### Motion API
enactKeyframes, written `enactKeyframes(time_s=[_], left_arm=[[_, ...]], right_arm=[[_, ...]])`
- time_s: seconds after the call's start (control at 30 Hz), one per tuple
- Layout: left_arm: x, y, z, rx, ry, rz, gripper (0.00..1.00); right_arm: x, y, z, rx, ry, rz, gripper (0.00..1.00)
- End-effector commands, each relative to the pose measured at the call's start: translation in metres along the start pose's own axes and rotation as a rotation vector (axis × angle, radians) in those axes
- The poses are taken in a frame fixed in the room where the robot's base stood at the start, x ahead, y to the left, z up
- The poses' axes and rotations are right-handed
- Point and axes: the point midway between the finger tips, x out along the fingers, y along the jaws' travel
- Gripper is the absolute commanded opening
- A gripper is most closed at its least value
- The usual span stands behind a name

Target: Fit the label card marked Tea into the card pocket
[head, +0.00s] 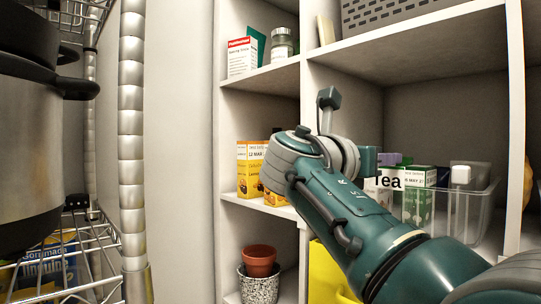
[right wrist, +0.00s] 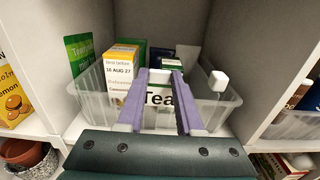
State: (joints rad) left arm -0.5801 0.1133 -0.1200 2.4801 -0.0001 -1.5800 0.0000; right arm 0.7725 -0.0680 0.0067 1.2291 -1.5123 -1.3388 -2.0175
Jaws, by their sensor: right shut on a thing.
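The label card (head: 386,182) is white with "Tea" in black. It stands roughly upright at the front of a clear bin (head: 472,212). My right gripper (head: 390,159), with purple fingers, is shut on the card. In the right wrist view the gripper (right wrist: 162,90) points at the bin (right wrist: 92,95), and part of the card (right wrist: 158,98) shows between its fingers. The card pocket cannot be made out; the fingers and card cover the middle of the bin's front. I cannot tell whether the card touches the bin. My left gripper is not in view.
The bin holds several boxes, including a white and orange one (right wrist: 121,66) and a green one (right wrist: 84,52). Shelf walls stand close on both sides. Yellow boxes (head: 251,170) and pots (head: 259,262) are left of it. A steel pot (head: 30,150) stands on a wire rack.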

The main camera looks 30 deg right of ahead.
Motion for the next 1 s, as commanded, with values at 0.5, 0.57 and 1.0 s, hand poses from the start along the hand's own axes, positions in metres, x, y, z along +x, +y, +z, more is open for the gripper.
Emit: enactKeyframes(time_s=[0.5, 0.57, 1.0], left_arm=[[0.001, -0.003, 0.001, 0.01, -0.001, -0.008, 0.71], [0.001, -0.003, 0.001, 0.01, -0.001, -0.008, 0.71], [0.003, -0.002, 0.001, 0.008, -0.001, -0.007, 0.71]], right_arm=[[0.0, 0.0, -0.01, 0.0, -0.001, 0.0, 0.0], [0.0, 0.0, -0.012, 0.0, -0.001, 0.0, 0.0], [0.0, 0.0, -0.021, -0.001, 0.0, 0.0, 0.0]])
